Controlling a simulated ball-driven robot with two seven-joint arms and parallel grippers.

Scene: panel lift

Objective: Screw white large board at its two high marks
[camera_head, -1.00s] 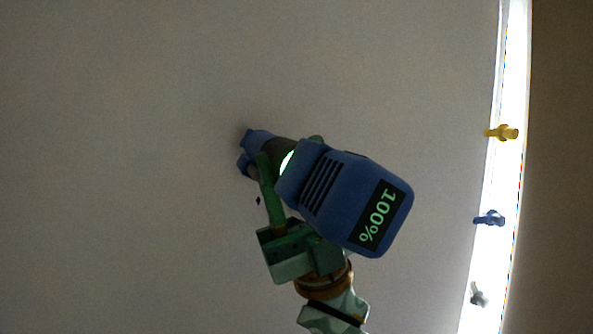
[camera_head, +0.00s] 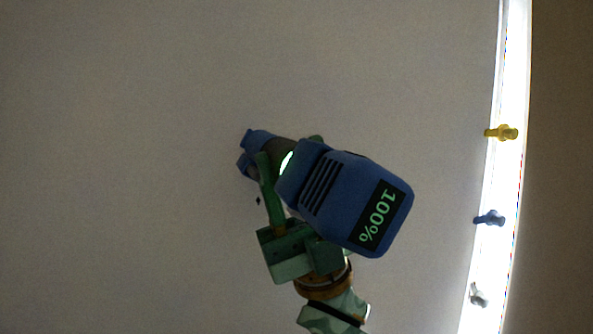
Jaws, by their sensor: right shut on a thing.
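The white large board (camera_head: 130,120) fills most of the head view and looks grey in the dim light. My right gripper (camera_head: 285,172) is green and shut on a blue screwdriver tool (camera_head: 330,195) with a display reading 100%. The tool's nose points up and left at the board. Whether its tip touches the board cannot be told. A small dark diamond mark (camera_head: 257,201) shows on the board just below the nose. Any mark behind the tool is hidden. My left gripper does not show.
A bright lit strip (camera_head: 500,170) runs down the right side. On it are a yellow peg (camera_head: 502,132), a blue peg (camera_head: 489,218) and a grey peg (camera_head: 478,295). A brown surface (camera_head: 560,170) lies to the right of it. The board's left part is clear.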

